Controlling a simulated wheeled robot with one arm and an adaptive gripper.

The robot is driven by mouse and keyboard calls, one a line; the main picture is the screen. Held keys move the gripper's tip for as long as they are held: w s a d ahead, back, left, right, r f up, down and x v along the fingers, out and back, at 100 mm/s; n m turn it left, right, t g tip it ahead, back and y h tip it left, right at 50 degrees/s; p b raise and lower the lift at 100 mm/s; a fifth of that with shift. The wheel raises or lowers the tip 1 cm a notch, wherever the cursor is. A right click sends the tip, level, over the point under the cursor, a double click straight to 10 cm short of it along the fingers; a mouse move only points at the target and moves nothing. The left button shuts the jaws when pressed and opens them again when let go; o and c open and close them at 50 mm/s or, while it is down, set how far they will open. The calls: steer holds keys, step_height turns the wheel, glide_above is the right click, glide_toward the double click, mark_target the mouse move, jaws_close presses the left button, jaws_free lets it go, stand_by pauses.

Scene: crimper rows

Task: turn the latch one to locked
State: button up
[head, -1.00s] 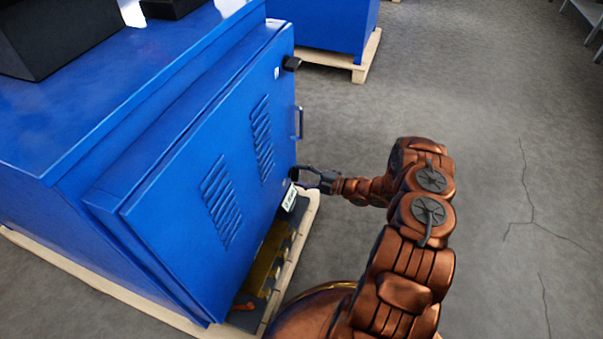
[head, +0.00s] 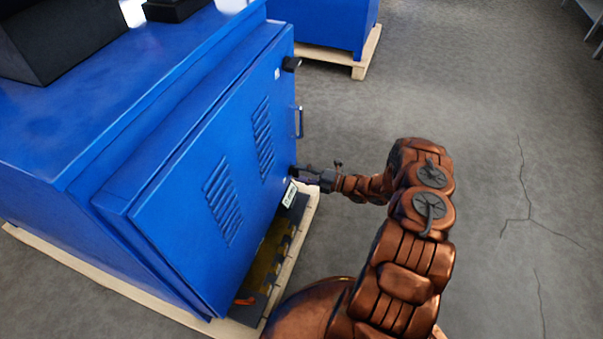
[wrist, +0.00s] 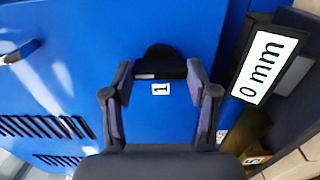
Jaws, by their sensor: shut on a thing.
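Latch one is a small black latch (wrist: 160,62) on the blue cabinet door (wrist: 160,20), above a white label marked "1" (wrist: 160,88) in the wrist view. My gripper (wrist: 160,72) is shut on it, with one fingertip at each side of its bar. In the head view my gripper (head: 300,174) meets the lower right edge of the door (head: 240,165) and largely hides this latch. A second black latch (head: 291,63) sits at the door's upper right corner.
A door handle (head: 299,122) stands out between the two latches. A "0 mm" plate (wrist: 264,66) and a dark ledge lie close beside my gripper. The cabinet rests on a wooden pallet (head: 110,290).

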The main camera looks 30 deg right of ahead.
steer(key=o, duration=1.2)
steer(key=shift+c, duration=0.2)
steer(key=v, duration=1.2)
steer(key=shift+r, duration=0.1)
